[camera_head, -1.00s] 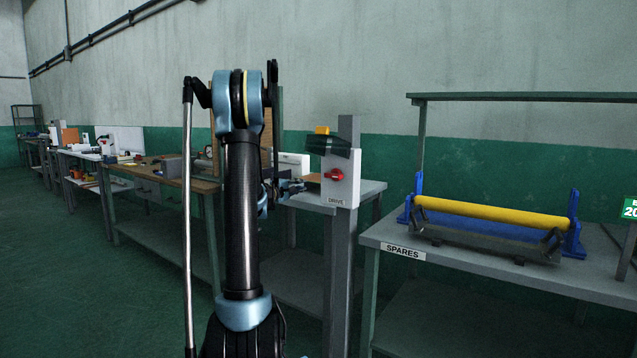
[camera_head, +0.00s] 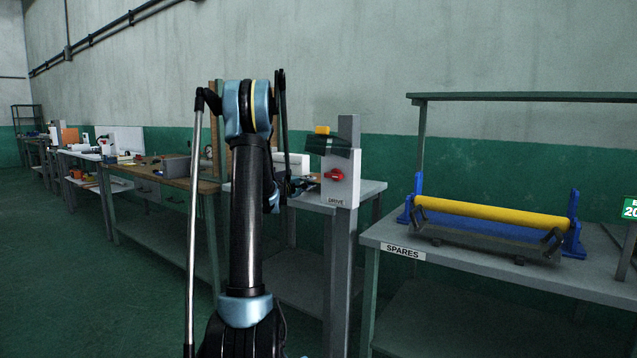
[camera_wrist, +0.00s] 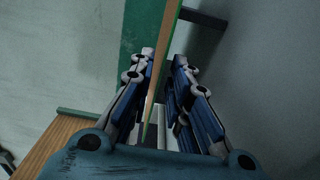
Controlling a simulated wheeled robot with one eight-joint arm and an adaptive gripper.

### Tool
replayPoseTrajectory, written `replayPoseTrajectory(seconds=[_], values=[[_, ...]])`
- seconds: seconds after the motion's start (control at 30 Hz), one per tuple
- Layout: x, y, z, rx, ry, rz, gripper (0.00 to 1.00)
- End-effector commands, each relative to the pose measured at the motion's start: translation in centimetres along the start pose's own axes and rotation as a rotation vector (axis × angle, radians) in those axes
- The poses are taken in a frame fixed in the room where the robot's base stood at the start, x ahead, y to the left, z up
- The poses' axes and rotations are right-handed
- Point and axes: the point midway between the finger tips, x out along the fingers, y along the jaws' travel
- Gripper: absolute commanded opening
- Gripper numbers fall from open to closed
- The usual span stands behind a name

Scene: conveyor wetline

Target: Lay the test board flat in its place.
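The test board (camera_wrist: 168,45) shows nearly edge-on in the wrist view as a thin green strip with a tan edge. It runs between the fingers of my gripper (camera_wrist: 163,75) and out past the tips. The fingers are close together and appear shut on it, though the contact itself is hard to see. I cannot make out the board's place.
A grey post with a DRIVE switch box (camera_head: 340,178) stands right of my arm, before a grey table (camera_head: 370,188). The SPARES table (camera_head: 480,262) holds a yellow roller (camera_head: 490,213) in blue brackets. A wooden-topped bench (camera_head: 180,182) stands left. Floor at left is clear.

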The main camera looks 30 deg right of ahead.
Motion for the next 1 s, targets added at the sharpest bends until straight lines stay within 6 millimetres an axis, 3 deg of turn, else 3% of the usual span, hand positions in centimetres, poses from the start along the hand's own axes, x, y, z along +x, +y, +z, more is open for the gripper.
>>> replayPoseTrajectory(seconds=[0.07,0.13,0.17,1.0], values=[[-0.01,0.0,-0.01,0.0,0.0,0.0,0.17],[-0.02,0.0,-0.01,0.0,0.0,0.0,0.01],[-0.02,0.0,-0.01,0.0,0.0,0.0,0.0],[-0.63,-0.07,-0.03,0.001,0.001,-0.001,0.0]])
